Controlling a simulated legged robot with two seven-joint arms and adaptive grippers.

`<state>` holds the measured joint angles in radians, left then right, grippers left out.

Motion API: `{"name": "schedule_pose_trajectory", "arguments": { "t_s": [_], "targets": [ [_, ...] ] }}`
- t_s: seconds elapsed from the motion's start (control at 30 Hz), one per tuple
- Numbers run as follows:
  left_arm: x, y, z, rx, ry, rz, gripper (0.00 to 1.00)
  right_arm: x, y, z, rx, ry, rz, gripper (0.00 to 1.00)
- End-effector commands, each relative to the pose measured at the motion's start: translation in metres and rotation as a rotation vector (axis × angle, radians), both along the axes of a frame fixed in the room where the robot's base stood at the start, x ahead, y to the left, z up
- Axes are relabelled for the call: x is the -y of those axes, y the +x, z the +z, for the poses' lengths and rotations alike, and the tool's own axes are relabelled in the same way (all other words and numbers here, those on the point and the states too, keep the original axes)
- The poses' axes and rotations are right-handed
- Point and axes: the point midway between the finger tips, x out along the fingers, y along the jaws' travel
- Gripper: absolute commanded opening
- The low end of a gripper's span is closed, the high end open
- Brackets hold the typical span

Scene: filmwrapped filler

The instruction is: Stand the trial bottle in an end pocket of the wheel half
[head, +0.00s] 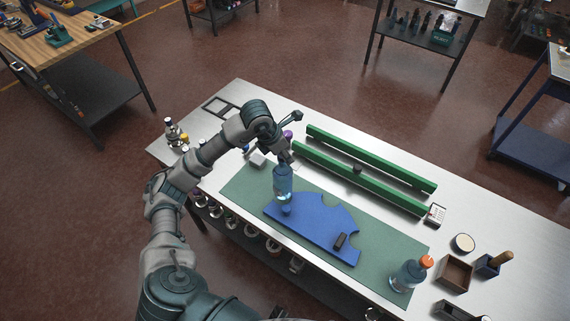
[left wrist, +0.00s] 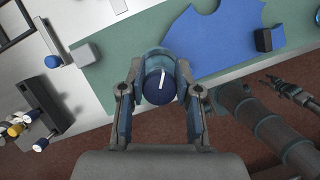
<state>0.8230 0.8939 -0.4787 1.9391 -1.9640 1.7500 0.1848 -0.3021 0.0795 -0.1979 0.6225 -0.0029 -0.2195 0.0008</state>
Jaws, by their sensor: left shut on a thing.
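The trial bottle (head: 283,181), clear blue, is held by my left gripper (head: 284,162), which is shut on it from above. The bottle looks roughly upright. In the left wrist view its dark blue cap (left wrist: 157,87) with a white mark sits between the fingers. The wheel half (head: 310,229) is a flat blue plate with rounded notches, lying on a green mat (head: 392,258). The bottle is at its left end. I cannot tell whether the bottle's base touches the plate or is in a pocket. The wheel half also shows in the left wrist view (left wrist: 215,45).
A dark block (head: 340,241) sits on the wheel half. A bottle with an orange cap (head: 409,275) stands at the mat's right end. Green rails (head: 360,177) lie behind the mat. Boxes (head: 454,272) stand at the right, small bottles (head: 174,134) at the left.

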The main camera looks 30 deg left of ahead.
Motion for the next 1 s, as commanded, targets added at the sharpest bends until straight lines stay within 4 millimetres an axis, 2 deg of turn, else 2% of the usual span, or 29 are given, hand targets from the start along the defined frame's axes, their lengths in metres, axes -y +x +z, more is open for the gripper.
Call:
{"name": "schedule_pose_trajectory", "arguments": {
  "t_s": [0.2,0.47,0.5,0.6,0.87,1.0],
  "targets": [
    [0.0,0.0,-0.031,-0.001,0.0,0.002,0.0,0.0,0.0,0.004,-0.001,0.001,0.0,0.46],
    [0.002,0.0,-0.037,0.001,0.002,0.001,0.0,-0.001,0.001,0.004,-0.001,0.002,-0.001,0.46],
    [0.002,0.0,-0.038,-0.002,0.003,0.001,0.35,-0.002,0.0,0.004,-0.001,0.002,-0.001,0.46],
    [0.003,0.0,-0.038,-0.002,0.003,0.001,0.57,-0.002,0.001,0.004,-0.002,0.003,-0.001,0.46],
    [0.0,0.0,-0.038,-0.002,0.001,0.0,0.57,-0.002,0.001,0.004,0.0,0.002,-0.001,0.46],
    [-0.002,-0.002,-0.031,0.001,0.002,0.001,0.57,-0.001,0.0,0.002,-0.001,0.001,0.0,0.46]
  ]
}}
